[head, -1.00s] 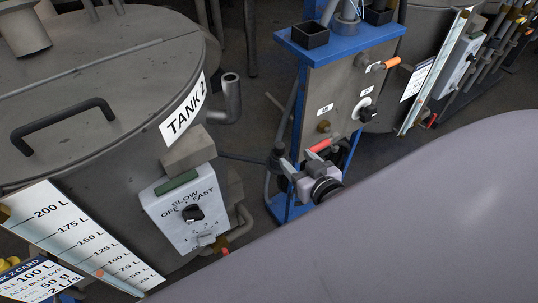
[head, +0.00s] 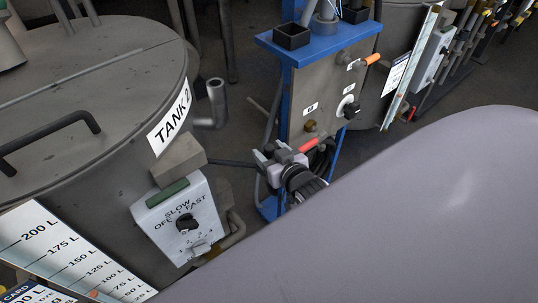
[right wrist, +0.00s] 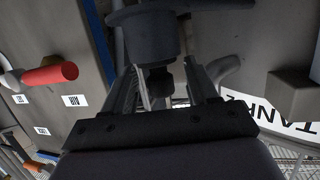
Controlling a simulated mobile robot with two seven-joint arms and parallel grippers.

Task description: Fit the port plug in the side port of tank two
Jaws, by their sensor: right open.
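Tank two (head: 90,85) stands at the left of the head view, with its lid down and its label facing me. A bent grey pipe (head: 212,100) rises beside it. My right gripper (head: 268,165) is open to the right of the tank, in front of the blue stand. In the right wrist view, its fingers (right wrist: 163,85) are spread, with a dark stepped round piece (right wrist: 150,38) beyond and between them. I cannot tell whether that piece is the port plug or whether the fingers touch it. I cannot make out the side port. My left gripper is out of view.
The blue stand (head: 325,40) carries a panel with a knob (head: 351,110), an orange lever (head: 372,59) and a red handle (head: 311,144). A control box (head: 183,220) and a level scale (head: 60,255) are on the tank's front. My large grey body part covers the lower right.

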